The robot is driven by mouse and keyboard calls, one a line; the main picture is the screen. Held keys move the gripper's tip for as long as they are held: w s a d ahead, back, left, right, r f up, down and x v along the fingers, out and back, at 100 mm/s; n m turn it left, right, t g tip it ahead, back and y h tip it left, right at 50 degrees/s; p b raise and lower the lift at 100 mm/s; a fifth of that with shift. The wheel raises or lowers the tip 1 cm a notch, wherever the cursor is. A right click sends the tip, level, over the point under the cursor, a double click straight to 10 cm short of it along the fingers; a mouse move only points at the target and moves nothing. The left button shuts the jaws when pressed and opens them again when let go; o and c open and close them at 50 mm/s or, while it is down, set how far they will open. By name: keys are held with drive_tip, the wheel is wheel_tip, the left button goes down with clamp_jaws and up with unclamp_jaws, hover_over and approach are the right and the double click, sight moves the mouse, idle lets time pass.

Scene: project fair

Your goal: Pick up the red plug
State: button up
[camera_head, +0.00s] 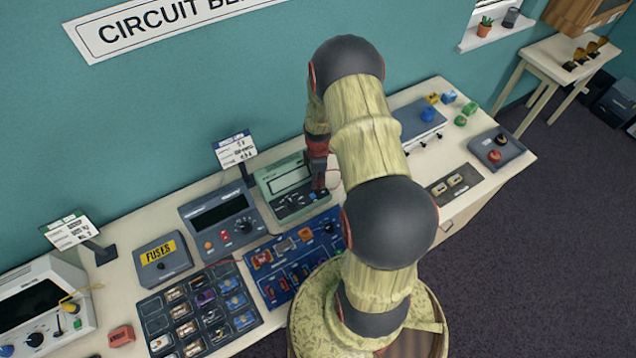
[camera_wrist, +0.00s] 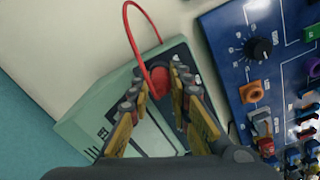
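The red plug (camera_wrist: 158,82) shows in the wrist view as a rounded red piece with a thin red cable looping up from it. It is at the green meter (camera_wrist: 95,103), between the two fingertips of my gripper (camera_wrist: 160,79). The fingers stand apart on either side of it. I cannot tell whether both touch it. In the head view my gripper (camera_head: 318,170) points down at the green meter (camera_head: 270,185), near its right end. There the arm and fingers mostly hide the plug.
A blue circuit board (camera_head: 290,268) lies in front of the meter and shows at right in the wrist view. A dark grey meter (camera_head: 218,219) stands to the left. A sign holder (camera_head: 237,155) stands behind. A blue-topped device (camera_head: 418,120) is to the right.

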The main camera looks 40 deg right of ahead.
clamp_jaws()
